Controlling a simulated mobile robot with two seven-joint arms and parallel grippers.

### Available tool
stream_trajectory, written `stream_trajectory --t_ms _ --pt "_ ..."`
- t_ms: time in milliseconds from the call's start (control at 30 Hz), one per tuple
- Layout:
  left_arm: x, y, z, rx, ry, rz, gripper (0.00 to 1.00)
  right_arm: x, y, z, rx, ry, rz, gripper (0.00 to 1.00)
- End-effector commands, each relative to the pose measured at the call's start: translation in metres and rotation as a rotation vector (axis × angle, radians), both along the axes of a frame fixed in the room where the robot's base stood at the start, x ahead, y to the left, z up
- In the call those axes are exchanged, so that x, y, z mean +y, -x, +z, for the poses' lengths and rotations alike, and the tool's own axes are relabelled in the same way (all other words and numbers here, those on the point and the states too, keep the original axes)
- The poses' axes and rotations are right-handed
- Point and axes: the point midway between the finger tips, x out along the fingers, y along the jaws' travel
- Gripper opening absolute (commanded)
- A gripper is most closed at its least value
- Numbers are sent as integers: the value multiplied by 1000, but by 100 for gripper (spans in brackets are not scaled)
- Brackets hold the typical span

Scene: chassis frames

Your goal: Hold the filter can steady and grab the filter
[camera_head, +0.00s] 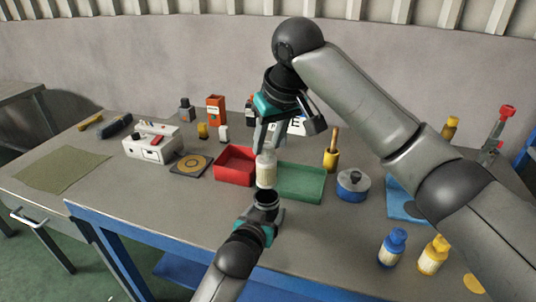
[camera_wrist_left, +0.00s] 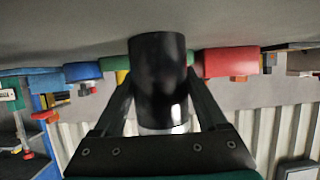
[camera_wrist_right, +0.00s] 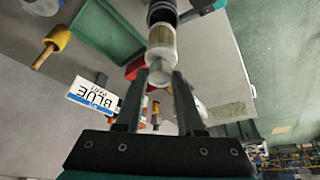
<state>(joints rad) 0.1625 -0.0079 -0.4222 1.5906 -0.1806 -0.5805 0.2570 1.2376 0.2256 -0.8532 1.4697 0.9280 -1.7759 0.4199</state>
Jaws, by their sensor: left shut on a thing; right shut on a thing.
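The filter can (camera_head: 266,200) is a short black cylinder, upright above the table's front part. My left gripper (camera_head: 262,214) is shut on it; the left wrist view shows the black can (camera_wrist_left: 158,75) between both fingers. The filter (camera_head: 265,172) is a pale cream cylinder with a white end, upright directly above the can's mouth. My right gripper (camera_head: 266,152) points down and is shut on its top end. In the right wrist view the filter (camera_wrist_right: 162,42) lines up with the black can (camera_wrist_right: 161,13). I cannot tell whether its lower end touches the can's rim.
A red tray (camera_head: 235,152) and a green tray (camera_head: 318,172) lie behind. A blue-grey round tin (camera_head: 352,184), a yellow pot (camera_head: 331,161) with a wooden handle, and blue (camera_head: 391,248) and yellow (camera_head: 433,256) bottles stand right. A white box (camera_head: 152,148) stands left.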

Motion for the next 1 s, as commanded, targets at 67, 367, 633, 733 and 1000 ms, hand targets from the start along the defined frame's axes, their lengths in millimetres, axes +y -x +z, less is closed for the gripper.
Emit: stream_trajectory --t_ms 67,367,633,733,1000 --pt "0 1 -2 4 -1 0 7 0 0 1 0 0 0 0" --pt "0 1 -1 3 -1 0 90 0 0 1 0 0 0 0" --pt "0 0 0 1 0 0 100 0 0 1 1 0 0 0" --pt "0 1 0 1 0 0 100 0 0 1 1 0 0 0" --pt "6 20 7 1 0 0 100 0 0 1 1 0 0 0"
